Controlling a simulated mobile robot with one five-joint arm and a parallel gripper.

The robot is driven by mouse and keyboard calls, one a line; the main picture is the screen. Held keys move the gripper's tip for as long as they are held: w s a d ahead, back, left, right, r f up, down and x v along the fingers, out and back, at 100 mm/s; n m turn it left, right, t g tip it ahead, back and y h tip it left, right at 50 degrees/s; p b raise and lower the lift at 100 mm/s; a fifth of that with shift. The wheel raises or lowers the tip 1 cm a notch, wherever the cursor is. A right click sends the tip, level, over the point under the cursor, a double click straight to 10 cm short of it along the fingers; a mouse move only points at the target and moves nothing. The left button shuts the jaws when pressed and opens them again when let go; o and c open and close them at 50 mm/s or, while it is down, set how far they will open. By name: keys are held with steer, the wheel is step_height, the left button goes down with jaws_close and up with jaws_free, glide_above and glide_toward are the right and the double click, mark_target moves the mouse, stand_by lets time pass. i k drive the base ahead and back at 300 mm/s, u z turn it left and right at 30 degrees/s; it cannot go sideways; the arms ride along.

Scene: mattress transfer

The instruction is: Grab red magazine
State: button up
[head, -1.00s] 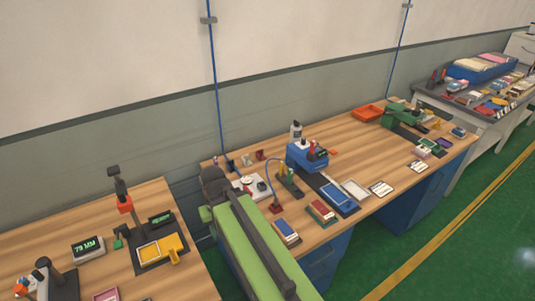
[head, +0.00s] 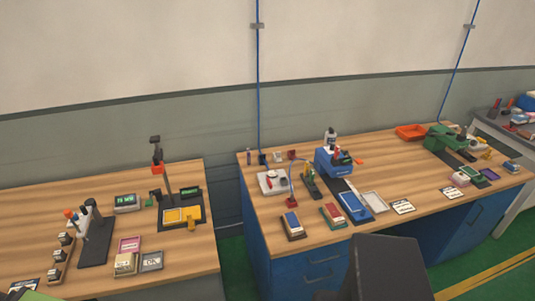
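A small magazine with a red top (head: 333,215) sits on the wooden bench (head: 390,160) near its front edge, right of a similar blue-topped magazine (head: 292,224). It is small in the picture, so its details are hard to read. No gripper of mine is near it. A dark block at the bottom edge, right of centre, looks like part of my own arm; my gripper's fingers do not show.
A blue machine (head: 333,162) and a blue tray (head: 353,205) stand behind and right of the magazines. An orange-red bin (head: 411,131) is at the back. A gap separates the left bench (head: 80,205). Green floor (head: 440,270) lies in front.

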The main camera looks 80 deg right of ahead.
mark_target(338, 148)
steer(key=u, duration=1)
steer(key=k, duration=2.9)
steer(key=z, duration=0.85)
steer(key=i, duration=1)
